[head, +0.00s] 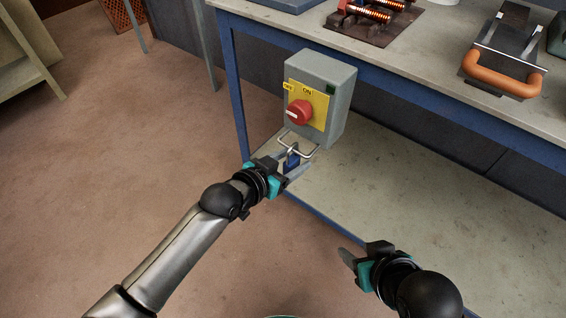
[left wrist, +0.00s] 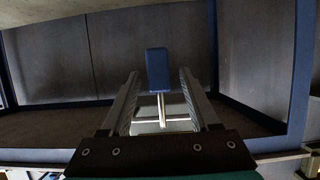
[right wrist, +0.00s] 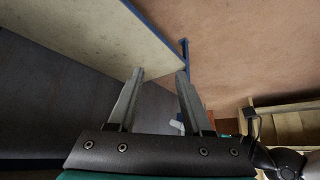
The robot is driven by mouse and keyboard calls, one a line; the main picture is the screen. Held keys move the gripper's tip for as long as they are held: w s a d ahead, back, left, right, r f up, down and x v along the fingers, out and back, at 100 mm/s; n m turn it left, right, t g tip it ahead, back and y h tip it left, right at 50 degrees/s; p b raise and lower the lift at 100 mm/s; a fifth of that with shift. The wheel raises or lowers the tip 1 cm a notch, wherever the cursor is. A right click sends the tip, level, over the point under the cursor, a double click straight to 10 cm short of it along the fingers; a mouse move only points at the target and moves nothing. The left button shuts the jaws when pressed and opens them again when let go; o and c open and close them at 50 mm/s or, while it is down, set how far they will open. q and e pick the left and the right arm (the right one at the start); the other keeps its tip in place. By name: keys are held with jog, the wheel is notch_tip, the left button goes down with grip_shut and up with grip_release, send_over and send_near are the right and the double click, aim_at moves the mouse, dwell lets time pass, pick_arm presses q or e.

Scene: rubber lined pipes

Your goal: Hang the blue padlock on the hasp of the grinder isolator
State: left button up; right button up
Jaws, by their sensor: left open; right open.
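The grey isolator box (head: 327,88) has a yellow plate and a red knob (head: 299,112). The wire hasp (head: 312,152) sticks out below it. The blue padlock (head: 292,161) is at the hasp with its body down, and its shackle appears to be around the hasp bar. My left gripper (head: 290,168) is open, with its fingers on either side of the padlock. In the left wrist view the padlock body (left wrist: 157,69) shows between the spread fingertips, with gaps on both sides. My right gripper (head: 349,260) is open and empty, low and to the right.
The isolator is at the near left end of a blue-framed bench (head: 420,75). On the bench top are an orange-handled tool (head: 502,74) and a dark block with copper coils (head: 375,22). A lower shelf (head: 420,205) looks bare. The brown floor at left is open.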

pick_arm(q)
jog(key=shift+s+a+r, duration=0.15)
jog(key=shift+s+a, duration=0.1)
jog(key=shift+s, duration=0.05)
jog(key=shift+p+v, duration=0.9)
jog(key=shift+v, duration=0.2)
jog(key=p+v, duration=0.2)
jog(key=v, duration=0.2)
jog(key=shift+s+a+r, duration=0.15)
jog(key=shift+s+a, duration=0.05)
jog(key=shift+s, duration=0.1)
jog(key=p, duration=0.4)
send_near(286, 164)
jog(key=shift+v, duration=1.7)
pick_arm(e)
jog(key=s+d+f+g, duration=0.1)
jog(key=s+f+g, duration=0.1)
jog(key=f, duration=0.4)
jog(key=s+d+f+g+h, duration=0.1)
jog(key=s+f+g, duration=0.1)
jog(key=f, duration=0.4)
jog(key=shift+s+d, duration=0.4)
jog(key=shift+s, duration=0.2)
